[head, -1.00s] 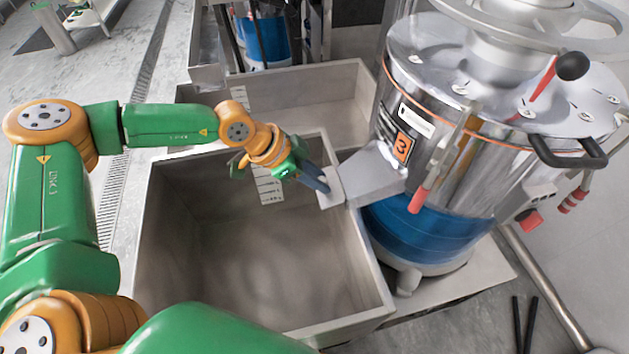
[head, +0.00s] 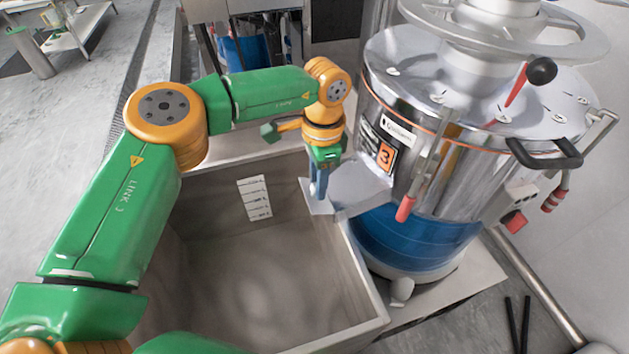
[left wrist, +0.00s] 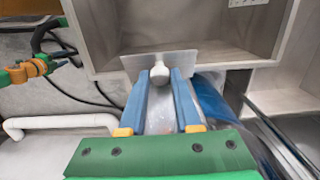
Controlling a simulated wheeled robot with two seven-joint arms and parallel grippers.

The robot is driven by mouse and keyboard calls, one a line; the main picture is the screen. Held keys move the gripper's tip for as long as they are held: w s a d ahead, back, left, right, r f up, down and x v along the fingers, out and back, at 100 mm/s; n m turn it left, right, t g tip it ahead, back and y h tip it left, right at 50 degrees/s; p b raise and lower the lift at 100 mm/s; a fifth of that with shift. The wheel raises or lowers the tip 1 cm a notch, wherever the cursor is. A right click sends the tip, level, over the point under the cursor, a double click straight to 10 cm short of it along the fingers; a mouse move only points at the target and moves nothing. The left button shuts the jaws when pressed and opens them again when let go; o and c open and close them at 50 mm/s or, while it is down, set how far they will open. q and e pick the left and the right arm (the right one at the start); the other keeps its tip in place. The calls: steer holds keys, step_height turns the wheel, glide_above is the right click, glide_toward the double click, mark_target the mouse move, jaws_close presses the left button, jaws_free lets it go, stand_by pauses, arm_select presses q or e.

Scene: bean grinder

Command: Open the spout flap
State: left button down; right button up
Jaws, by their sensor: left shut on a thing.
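The metal spout (head: 362,188) sticks out from the left side of the grinder (head: 440,140), over the bin. The spout flap (head: 317,206) is a thin pale plate at its mouth, tilted outward; it also shows in the left wrist view (left wrist: 135,64). My left gripper (head: 318,190) points down at the flap. In the left wrist view, my left gripper (left wrist: 160,75) has its blue fingers on both sides of the flap's round white knob (left wrist: 159,72), shut on it. The fingers hide part of the flap in the head view. My right gripper is in neither view.
A grey rectangular bin (head: 362,290) stands below the spout, with a marked scale (head: 254,198) on its inner wall. The grinder has a red lever with a black ball (head: 541,70) and a red-tipped handle (head: 405,208).

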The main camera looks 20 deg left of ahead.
arm_select(q)
steer(key=shift+f, duration=0.1)
stand_by(0.4)
steer(key=c, duration=0.6)
jaws_free()
steer(key=shift+w+d, duration=0.1)
steer(key=shift+d, duration=0.05)
steer(key=shift+r, duration=0.2)
steer(key=r+b, duration=0.1)
steer(key=r, duration=0.2)
steer(key=r+b, duration=0.1)
steer(key=r, duration=0.2)
steer(key=shift+w+d+r, duration=0.1)
steer(key=shift+w+d, duration=0.05)
steer(key=shift+d, duration=0.05)
steer(key=shift+r, duration=0.25)
